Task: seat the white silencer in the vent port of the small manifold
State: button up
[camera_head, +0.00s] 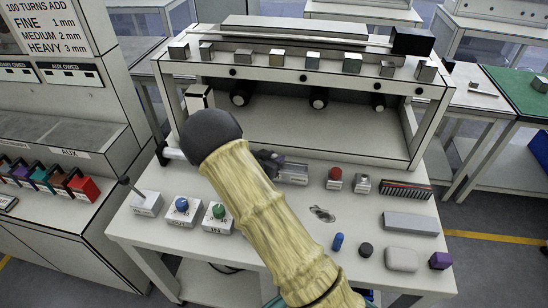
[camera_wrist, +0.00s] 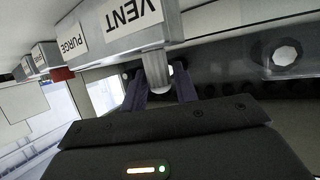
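The small manifold (camera_head: 293,174) is a grey block on the white bench, right beside my gripper (camera_head: 268,160). In the wrist view its face with the VENT label (camera_wrist: 128,22) fills the top, upside down. The white silencer (camera_wrist: 156,70) is a pale ribbed cylinder between the dark fingers of my gripper (camera_wrist: 159,76), which look closed on its sides. Its upper end meets the edge of the VENT block; I cannot tell how deep it sits in the port, as the port itself is hidden. In the head view my arm and gripper hide the silencer.
A PURGE-labelled block (camera_wrist: 72,45) stands beside the VENT one. On the bench lie a red-topped box (camera_head: 334,178), a silver clip-like piece (camera_head: 322,214), a blue cylinder (camera_head: 338,242) and a grey bar (camera_head: 410,223). Blue (camera_head: 182,205) and green (camera_head: 218,211) knobs stand left. A shelf rises behind.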

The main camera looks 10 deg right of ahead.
jog(key=shift+o, duration=1.1)
jog(key=shift+r, duration=0.2)
jog(key=v, duration=1.2)
